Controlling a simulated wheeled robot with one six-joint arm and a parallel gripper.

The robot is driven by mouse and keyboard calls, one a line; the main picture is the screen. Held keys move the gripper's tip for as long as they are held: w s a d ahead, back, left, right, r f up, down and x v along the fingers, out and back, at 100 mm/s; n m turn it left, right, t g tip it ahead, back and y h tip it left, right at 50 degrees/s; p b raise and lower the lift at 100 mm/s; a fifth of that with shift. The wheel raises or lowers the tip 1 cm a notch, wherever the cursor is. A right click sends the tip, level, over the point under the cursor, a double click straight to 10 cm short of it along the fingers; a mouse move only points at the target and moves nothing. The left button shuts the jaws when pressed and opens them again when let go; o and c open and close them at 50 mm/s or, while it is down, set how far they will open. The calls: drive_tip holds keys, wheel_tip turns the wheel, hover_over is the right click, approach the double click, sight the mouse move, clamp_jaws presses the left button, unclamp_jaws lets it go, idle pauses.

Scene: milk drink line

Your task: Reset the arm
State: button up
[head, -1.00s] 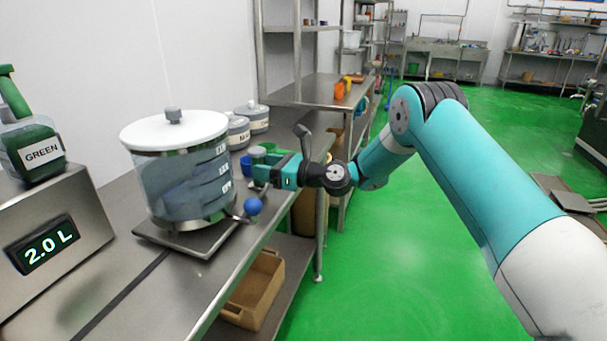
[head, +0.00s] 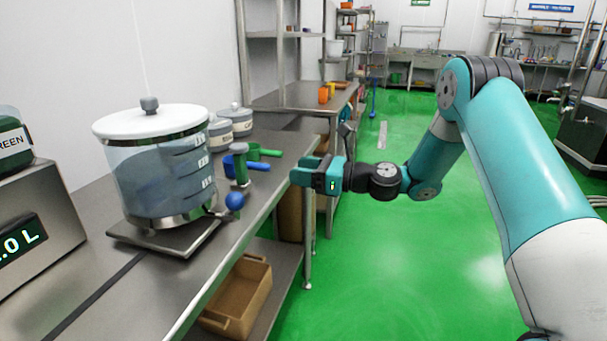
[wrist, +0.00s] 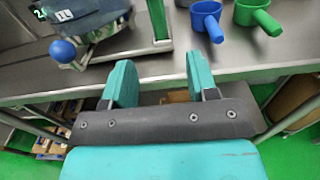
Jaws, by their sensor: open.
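My gripper (head: 305,174) is out past the front edge of the steel counter in the head view, to the right of the clear tank. In the wrist view my gripper (wrist: 161,84) has its two teal fingers spread apart with nothing between them. The arm is bent, with its elbow high at the right of the head view.
A tank (head: 160,180) with a blue-knobbed tap (head: 234,201) stands on the counter (head: 95,270). Blue (head: 256,167) and green (head: 262,151) scoops lie behind it. A cardboard-coloured bin (head: 240,295) sits on the lower shelf. Green floor right of the counter is clear.

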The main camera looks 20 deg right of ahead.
drive_tip(key=s+a+r+n+g+h, duration=0.2)
drive_tip(key=s+a+n+g, duration=0.2)
drive_tip(key=s+a+n, duration=0.4)
drive_tip(key=s+a+r+n+g+h, duration=0.1)
drive_tip(key=s+a+r+n+g, duration=0.3)
drive_tip(key=s+n, duration=0.5)
drive_tip(key=s+d+f+n+g+h, duration=0.1)
drive_tip(key=s+n+g+h, duration=0.15)
drive_tip(key=s+n, duration=0.6)
drive_tip(key=s+d+f+n+g+h, duration=0.15)
drive_tip(key=s+n+h, duration=0.25)
drive_tip(key=s+n, duration=0.45)
wheel_tip(320, 180, up, 13)
drive_tip(key=s+m+t+p, duration=0.1)
drive_tip(key=s+p, duration=0.1)
drive_tip(key=p, duration=1)
drive_tip(key=shift+d, duration=0.35)
drive_tip(key=shift+f+h, duration=0.1)
drive_tip(key=shift+h, duration=0.15)
